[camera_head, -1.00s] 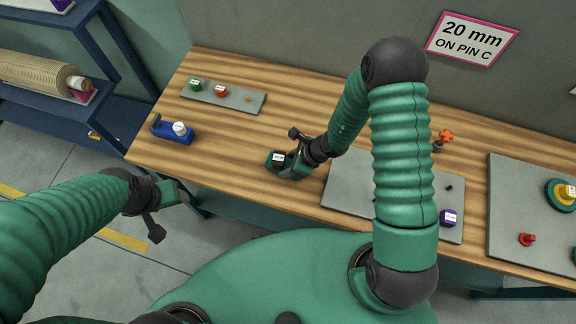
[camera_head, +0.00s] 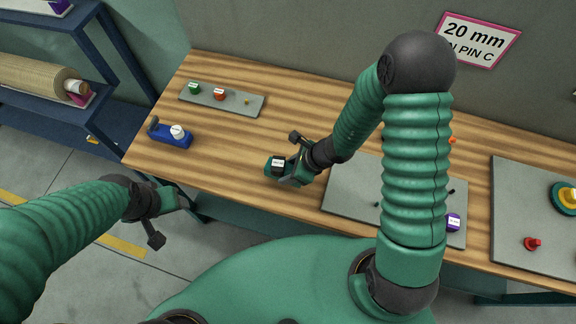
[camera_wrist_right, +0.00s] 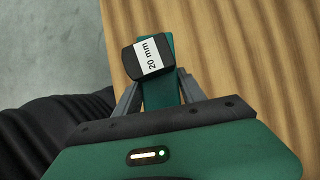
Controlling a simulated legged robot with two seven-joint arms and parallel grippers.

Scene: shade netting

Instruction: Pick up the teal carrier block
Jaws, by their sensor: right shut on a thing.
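The teal carrier block (camera_wrist_right: 158,92) is between the fingers of my right gripper (camera_wrist_right: 160,95), which is shut on it. A black piece (camera_wrist_right: 148,58) with a white "20 mm" label sits at the block's far end in the right wrist view. In the head view my right gripper (camera_head: 287,172) is near the table's front edge, left of the grey board, and the labelled black piece shows at its tip. I cannot tell how high the block is above the wood. My left gripper (camera_head: 170,202) is off the table's front left; its fingers are too unclear to judge.
The wooden table (camera_head: 230,150) has clear wood around my right gripper. A blue holder (camera_head: 172,137) stands at the left, a grey plate (camera_head: 240,102) with green and red pieces behind it. A grey board (camera_head: 345,190) lies right; another board (camera_head: 510,225) is further right.

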